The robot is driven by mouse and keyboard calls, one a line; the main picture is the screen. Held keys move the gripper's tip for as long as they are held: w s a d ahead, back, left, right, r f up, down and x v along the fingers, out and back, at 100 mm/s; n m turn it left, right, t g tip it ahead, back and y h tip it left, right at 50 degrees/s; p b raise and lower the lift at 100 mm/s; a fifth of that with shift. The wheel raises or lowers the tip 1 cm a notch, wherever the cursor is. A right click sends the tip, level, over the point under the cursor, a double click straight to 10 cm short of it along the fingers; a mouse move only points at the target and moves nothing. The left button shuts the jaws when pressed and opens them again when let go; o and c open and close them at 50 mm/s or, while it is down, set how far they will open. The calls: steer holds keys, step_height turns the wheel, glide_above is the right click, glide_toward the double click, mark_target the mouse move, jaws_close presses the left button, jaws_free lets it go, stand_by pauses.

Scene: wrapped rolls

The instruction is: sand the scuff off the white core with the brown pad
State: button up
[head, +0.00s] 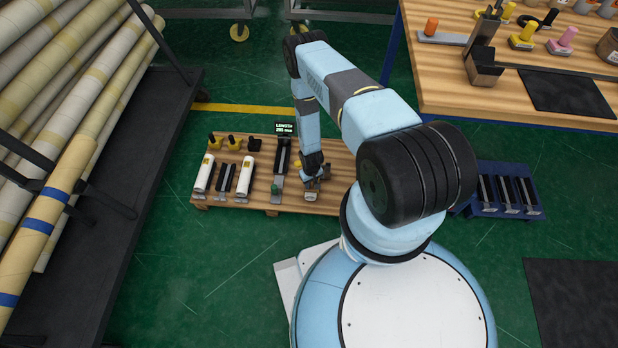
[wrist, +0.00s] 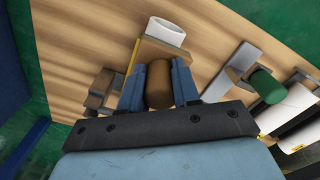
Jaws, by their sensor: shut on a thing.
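My gripper (wrist: 159,86) is shut on a brown rounded piece, which I take to be the brown pad (wrist: 158,87) or its grip. Its underside is hidden. In the head view my gripper (head: 312,168) is low over the wooden pallet, right of the gauge. I cannot make out a scuff.
A blue crate (head: 506,190) is at right. A workbench (head: 440,100) is at back right; a rack of long rolls (head: 60,150) fills the left.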

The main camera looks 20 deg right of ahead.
steer(key=shift+w+d+r, duration=0.1)
steer(key=shift+w+r, duration=0.05)
steer(key=shift+r, duration=0.6)
steer(key=shift+a+r, duration=0.15)
steer(key=shift+r, duration=0.4)
steer(key=shift+a+r, duration=0.15)
steer(key=shift+r, duration=2.2)
